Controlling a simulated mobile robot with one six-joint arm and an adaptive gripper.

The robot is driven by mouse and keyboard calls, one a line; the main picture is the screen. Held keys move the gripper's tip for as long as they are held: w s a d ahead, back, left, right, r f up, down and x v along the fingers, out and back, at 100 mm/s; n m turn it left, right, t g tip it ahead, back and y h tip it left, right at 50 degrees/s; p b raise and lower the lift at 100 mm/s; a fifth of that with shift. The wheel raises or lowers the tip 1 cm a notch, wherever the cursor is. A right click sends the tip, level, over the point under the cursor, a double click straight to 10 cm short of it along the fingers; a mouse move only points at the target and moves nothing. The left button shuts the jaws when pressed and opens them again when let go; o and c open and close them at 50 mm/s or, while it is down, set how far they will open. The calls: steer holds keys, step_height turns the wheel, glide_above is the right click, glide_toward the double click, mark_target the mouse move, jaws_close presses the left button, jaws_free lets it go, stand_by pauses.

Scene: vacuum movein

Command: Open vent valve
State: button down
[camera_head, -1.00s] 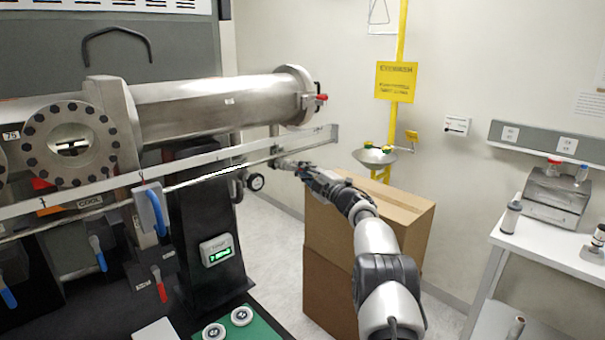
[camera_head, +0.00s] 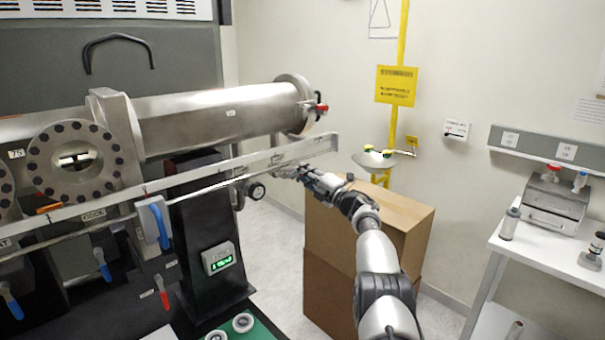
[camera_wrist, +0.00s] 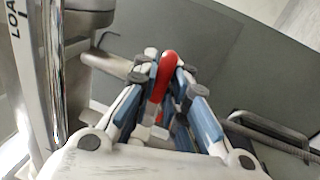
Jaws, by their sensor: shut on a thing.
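In the wrist view, a red valve handle (camera_wrist: 168,65) sits between the fingers of my gripper (camera_wrist: 165,78), which is shut on it. No label on this handle is readable, so I cannot tell by name that it is the vent valve. In the head view my gripper (camera_head: 283,171) is just below the right end of the long metal rail (camera_head: 235,160), in front of the cardboard boxes. The held handle is hidden there by the gripper and rail.
The steel chamber tube (camera_head: 215,112) runs above the rail, with another red handle (camera_head: 322,108) at its end. Cardboard boxes (camera_head: 400,220) stand close under my arm. A white table (camera_head: 540,240) is at right.

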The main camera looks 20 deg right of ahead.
steer(key=shift+r, duration=0.2)
steer(key=c, duration=1.6)
jaws_free()
steer(key=shift+s+r, duration=0.1)
steer(key=shift+s, duration=0.05)
steer(key=shift+c, duration=0.2)
steer(key=shift+s+d, duration=0.1)
steer(key=v, duration=1.1)
steer(key=shift+s+f, duration=0.25)
steer(key=shift+s, duration=0.1)
steer(key=shift+d, duration=0.15)
steer(key=shift+r, duration=0.1)
